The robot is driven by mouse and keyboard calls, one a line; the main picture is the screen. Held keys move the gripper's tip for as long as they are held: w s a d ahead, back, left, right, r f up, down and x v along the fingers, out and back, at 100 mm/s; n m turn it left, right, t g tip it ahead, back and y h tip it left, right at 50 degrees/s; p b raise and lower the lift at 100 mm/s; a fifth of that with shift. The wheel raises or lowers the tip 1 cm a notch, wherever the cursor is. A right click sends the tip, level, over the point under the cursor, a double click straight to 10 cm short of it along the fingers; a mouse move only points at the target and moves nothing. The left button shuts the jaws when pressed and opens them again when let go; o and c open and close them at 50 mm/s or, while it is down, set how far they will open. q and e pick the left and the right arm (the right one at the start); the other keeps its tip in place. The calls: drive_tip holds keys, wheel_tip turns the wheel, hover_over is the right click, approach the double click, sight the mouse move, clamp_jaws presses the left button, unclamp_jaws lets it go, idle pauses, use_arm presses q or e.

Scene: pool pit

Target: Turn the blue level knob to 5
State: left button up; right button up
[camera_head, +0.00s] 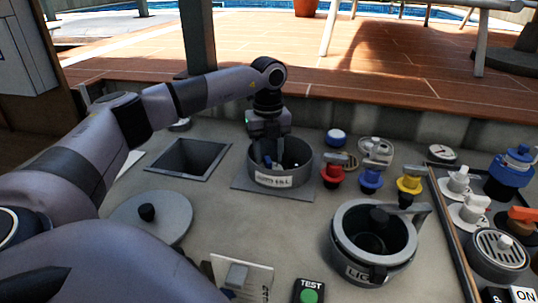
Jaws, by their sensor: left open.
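My left gripper (273,156) points down into a grey round pot (274,179) with a pale label on its front. Its fingers are apart, inside the rim. A small blue part (267,160) shows in the pot beside the fingers; it may be the blue level knob. The gripper partly hides it, and I cannot tell whether they touch. I cannot read any scale or number there. Another blue knob with a grey handle (371,178) stands right of the pot, between a red one and a yellow one. My right gripper is not in view.
A red-handled valve (332,172) and a yellow one (409,184) stand right of the pot. An open square pit (188,158) is at left, with a round lid (150,218) in front. A second pot (374,245) and a green TEST button (309,295) are nearer.

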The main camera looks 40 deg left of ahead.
use_arm(q)
drive_tip(key=shift+f, duration=0.6)
drive_tip(key=shift+c, duration=0.3)
clamp_jaws()
